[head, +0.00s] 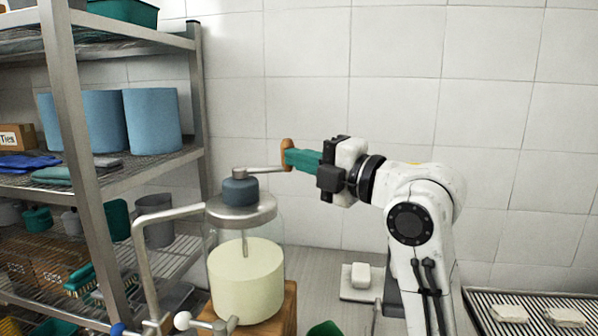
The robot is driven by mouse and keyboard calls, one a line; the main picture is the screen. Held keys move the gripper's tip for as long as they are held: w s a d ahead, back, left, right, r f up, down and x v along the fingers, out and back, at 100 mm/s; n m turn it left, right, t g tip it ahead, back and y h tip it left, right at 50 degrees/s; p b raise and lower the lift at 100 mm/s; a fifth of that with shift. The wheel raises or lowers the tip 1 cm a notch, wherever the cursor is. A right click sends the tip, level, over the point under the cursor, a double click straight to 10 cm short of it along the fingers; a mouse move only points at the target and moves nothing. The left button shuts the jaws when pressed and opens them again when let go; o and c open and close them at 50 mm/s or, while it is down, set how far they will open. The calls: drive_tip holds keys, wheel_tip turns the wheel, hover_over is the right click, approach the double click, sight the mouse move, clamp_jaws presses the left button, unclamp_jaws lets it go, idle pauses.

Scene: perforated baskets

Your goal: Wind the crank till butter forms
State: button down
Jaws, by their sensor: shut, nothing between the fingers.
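The churn is a clear glass jar with a pale yellow mass (245,282) in its lower part and a thin shaft running down into it. A metal lid (240,213) with a dark blue-grey hub (240,191) caps it. The crank arm (262,169) extends right from the hub to an upright brown knob (287,147). My gripper (292,160), with green fingers, is shut at the knob's right side, its tips against or very close to it. The exact contact is too small to tell. Nothing shows between the fingers.
The jar stands on a wooden block (289,312), with a bent metal pipe (145,245) at its left. A wire shelf with blue rolls (152,120) fills the left. A white block (361,275) sits behind. A rack with pale blocks (510,313) is at lower right.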

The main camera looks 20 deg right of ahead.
drive_tip(key=w+n+g+y+b, duration=0.5)
drive_tip(key=w+b, duration=0.3)
drive_tip(key=w, duration=0.3)
drive_tip(key=shift+w+n+g+y, duration=0.3)
drive_tip(key=shift+g+y, duration=0.2)
drive_tip(key=shift+y, duration=0.4)
drive_tip(key=b+v, duration=0.1)
drive_tip(key=v, duration=0.9)
drive_tip(key=shift+d, duration=0.3)
